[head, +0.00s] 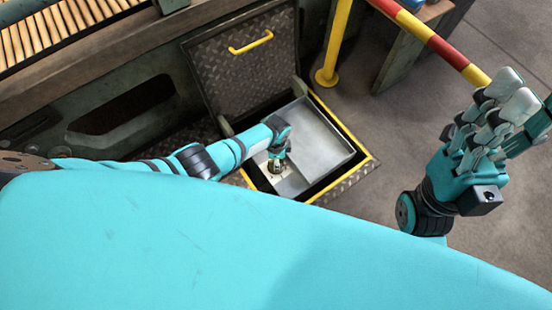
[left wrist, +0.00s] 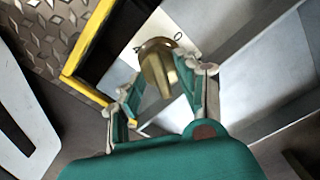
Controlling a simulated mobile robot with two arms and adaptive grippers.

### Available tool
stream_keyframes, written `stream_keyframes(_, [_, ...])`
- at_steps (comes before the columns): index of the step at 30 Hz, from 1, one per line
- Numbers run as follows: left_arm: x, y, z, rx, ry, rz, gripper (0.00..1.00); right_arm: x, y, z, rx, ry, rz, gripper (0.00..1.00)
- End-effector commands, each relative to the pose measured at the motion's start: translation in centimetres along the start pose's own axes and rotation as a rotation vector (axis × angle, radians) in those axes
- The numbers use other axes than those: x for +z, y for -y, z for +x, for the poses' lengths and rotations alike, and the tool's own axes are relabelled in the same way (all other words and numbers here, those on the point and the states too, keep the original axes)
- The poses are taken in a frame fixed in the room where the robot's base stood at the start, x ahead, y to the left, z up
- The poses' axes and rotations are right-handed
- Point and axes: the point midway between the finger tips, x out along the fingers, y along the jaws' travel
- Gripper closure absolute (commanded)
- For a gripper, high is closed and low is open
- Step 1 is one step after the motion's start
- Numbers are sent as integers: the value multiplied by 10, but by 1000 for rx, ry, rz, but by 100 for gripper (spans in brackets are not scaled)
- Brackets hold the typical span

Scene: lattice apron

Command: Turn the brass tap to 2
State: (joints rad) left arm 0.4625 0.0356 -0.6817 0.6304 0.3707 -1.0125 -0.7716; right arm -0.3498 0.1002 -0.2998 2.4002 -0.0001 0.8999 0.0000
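The brass tap (left wrist: 158,62) stands on a white plate (left wrist: 122,68) with small dark marks, seen in the left wrist view. One mark right of the tap looks like a 0; the others are too small or hidden to read. My left gripper (left wrist: 168,80) is open, its fingers spread to either side of the tap's lever, with no clear grip on it. In the head view the left gripper (head: 277,162) points down into the open floor hatch and mostly hides the tap. My right gripper (head: 510,98) is raised at the right, away from the hatch, its finger gap unclear.
The hatch's diamond-plate lid (head: 240,62) with a yellow handle stands open behind. A grey metal box (head: 322,140) fills the pit's right part, inside a yellow-edged rim. A yellow post (head: 335,45) and a red-yellow bar (head: 433,42) stand beyond. Floor right of the hatch is clear.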

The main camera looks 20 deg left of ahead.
Motion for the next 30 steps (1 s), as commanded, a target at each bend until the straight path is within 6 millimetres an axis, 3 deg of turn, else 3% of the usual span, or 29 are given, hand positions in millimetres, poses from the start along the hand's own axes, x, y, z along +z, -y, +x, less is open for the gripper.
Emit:
stream_keyframes(5, [0, 1, -3, -2, -1, 0, 63, 0, 0, -1, 2, 2, 0, 62])
stream_keyframes(11, [0, 1, -19, -2, -2, 0, 63, 0, 0, 0, 1, 1, 0, 62])
stream_keyframes(24, [0, 0, -95, -2, -2, 1, 63, 0, 0, 0, 0, 0, 0, 62])
stream_keyframes(30, [0, 0, -116, -1, 0, 0, 63, 0, 0, 0, 0, 0, 0, 62])
